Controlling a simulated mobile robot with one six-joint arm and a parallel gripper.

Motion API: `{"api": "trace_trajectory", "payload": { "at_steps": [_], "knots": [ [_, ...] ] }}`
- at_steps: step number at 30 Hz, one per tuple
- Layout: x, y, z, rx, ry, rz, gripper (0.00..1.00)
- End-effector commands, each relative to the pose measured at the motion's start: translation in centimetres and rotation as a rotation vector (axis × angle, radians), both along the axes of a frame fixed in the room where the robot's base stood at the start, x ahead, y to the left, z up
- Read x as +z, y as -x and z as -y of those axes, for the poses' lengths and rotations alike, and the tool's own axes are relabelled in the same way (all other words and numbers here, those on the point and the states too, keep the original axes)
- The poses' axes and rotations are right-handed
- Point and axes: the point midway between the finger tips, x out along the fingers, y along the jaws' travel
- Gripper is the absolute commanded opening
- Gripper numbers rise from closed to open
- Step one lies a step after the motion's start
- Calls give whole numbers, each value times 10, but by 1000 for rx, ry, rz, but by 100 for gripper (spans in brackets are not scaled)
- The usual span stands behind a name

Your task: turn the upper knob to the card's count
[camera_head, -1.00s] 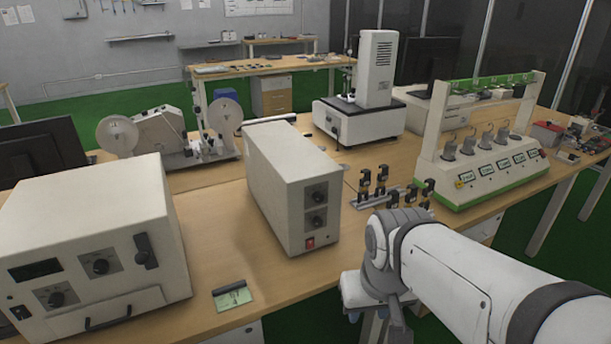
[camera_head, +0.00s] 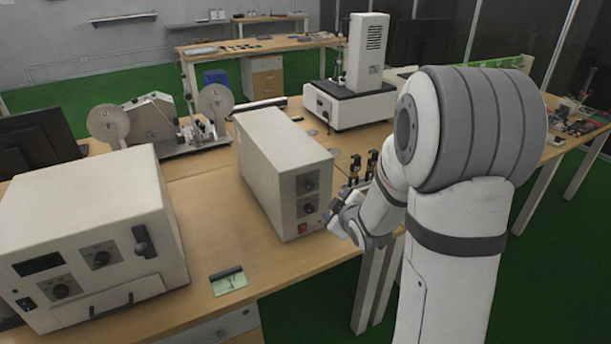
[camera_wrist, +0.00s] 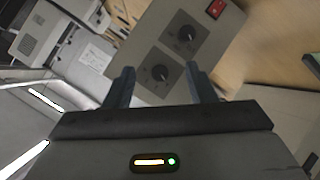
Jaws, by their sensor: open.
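The cream box (camera_head: 268,180) stands on the table, with an upper knob (camera_head: 310,184) and a lower knob (camera_head: 308,208) on its front. Both are black dials on grey plates. The green card (camera_head: 228,283) lies on the table in front; its mark is too small to read surely. My gripper (camera_head: 333,218) is just right of the box front. In the wrist view my gripper (camera_wrist: 160,85) is open and empty, its fingers framing the upper knob (camera_wrist: 160,73) from in front, apparently apart from it. The lower knob (camera_wrist: 186,34) lies beyond.
A red switch (camera_head: 302,229) sits below the knobs. A larger cream unit (camera_head: 95,235) with knobs and a handle stands at the left. Small black fixtures (camera_head: 372,163) stand behind my gripper. A reel machine (camera_head: 160,120) is behind. The table between card and cream box is clear.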

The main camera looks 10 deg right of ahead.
Motion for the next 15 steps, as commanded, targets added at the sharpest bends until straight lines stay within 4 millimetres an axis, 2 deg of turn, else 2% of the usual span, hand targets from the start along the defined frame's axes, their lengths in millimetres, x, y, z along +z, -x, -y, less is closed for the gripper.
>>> {"api": "trace_trajectory", "payload": {
  "at_steps": [3, 6, 15],
  "knots": [
    [-10, -19, -5, 113, 47, 152, 50],
    [-14, -26, -9, 186, 74, 279, 50],
    [-16, -26, -16, 268, 96, 495, 50]
  ]
}}
